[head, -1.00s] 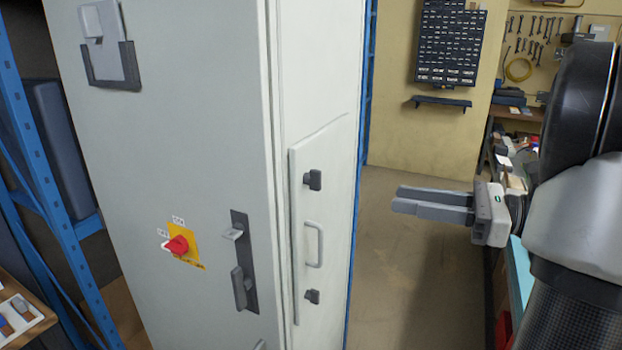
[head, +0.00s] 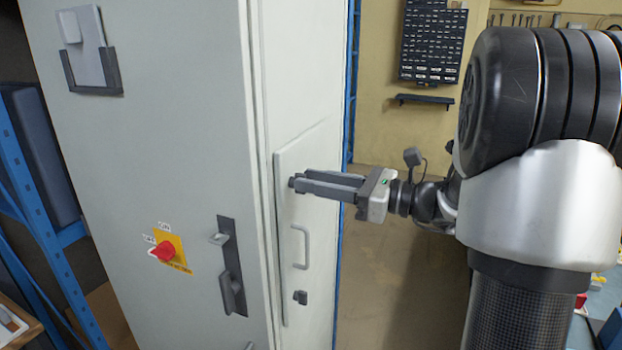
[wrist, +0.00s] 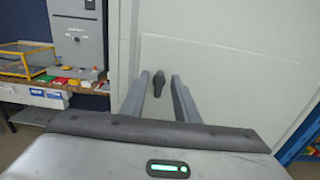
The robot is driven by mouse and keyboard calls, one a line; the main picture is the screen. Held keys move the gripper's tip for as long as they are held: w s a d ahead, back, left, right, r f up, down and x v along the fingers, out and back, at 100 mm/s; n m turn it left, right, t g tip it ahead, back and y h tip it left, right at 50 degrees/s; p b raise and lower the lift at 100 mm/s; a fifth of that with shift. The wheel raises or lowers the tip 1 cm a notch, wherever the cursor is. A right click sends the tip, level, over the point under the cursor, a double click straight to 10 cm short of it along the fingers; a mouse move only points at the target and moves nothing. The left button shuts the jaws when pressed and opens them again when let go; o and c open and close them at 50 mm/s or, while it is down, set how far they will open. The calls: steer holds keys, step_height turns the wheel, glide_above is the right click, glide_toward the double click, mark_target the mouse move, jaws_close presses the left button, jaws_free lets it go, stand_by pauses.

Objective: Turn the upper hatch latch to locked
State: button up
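The hatch (head: 318,180) is a pale panel on the narrow side of the grey cabinet. Its upper latch (wrist: 158,84) is a small dark knob, seen in the wrist view between and beyond my two fingers. In the head view my fingers mostly hide this latch. My gripper (head: 300,184) points at the hatch at the upper latch's height. Its fingers are apart with nothing between them that I can see touching. The lower latch (head: 300,297) is a dark knob below the hatch handle (head: 300,246).
The cabinet front has a red rotary switch (head: 164,250) on a yellow plate and a dark lever handle (head: 231,268). A blue rack (head: 40,200) stands at the left. Open floor (head: 385,285) lies right of the cabinet.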

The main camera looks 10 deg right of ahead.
steer(key=shift+w+a, duration=0.3)
steer(key=shift+a, duration=0.15)
jaws_close()
